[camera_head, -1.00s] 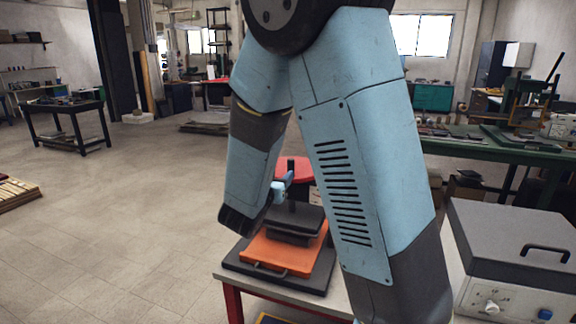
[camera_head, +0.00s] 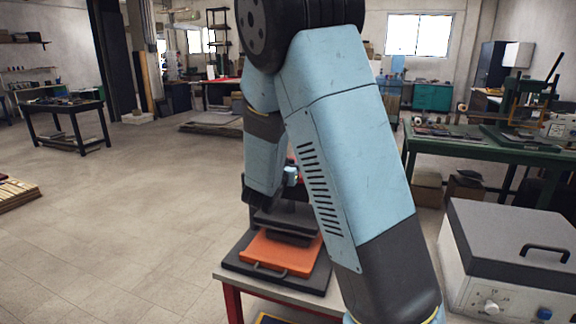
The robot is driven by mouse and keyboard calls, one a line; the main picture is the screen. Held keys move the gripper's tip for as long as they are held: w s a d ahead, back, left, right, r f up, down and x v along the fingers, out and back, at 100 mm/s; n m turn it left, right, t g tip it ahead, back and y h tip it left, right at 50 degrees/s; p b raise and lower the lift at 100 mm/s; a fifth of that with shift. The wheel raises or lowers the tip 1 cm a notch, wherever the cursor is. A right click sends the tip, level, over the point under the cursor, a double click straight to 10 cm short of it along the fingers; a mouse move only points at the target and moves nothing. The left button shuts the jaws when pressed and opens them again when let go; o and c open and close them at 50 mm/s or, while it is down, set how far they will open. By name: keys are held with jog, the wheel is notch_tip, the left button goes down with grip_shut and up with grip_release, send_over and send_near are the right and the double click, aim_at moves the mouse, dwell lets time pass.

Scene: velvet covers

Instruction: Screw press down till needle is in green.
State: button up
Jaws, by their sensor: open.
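The press stands on a small table in the middle of the view. It has a black base (camera_head: 243,268), an orange plate (camera_head: 278,253) with a metal handle at its front, and a black upper block (camera_head: 284,219) above the plate. My arm hides most of its upper part, including the screw top. No gauge, needle or green zone can be made out.
The press table (camera_head: 285,300) has a pale top and red legs. A grey-lidded white machine (camera_head: 505,245) with knobs stands close at right. A green workbench (camera_head: 480,148) with tools is behind it. The floor at left is open, with a dark table (camera_head: 65,107) further back.

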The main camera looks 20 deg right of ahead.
grip_shut()
jog(key=shift+a, duration=0.1)
dwell(0.3)
jog(key=shift+w+a, duration=0.3)
jog(key=shift+a, duration=0.2)
jog(key=shift+w+a, duration=0.25)
jog(key=shift+a, duration=0.25)
grip_release()
jog(key=shift+d, duration=0.1)
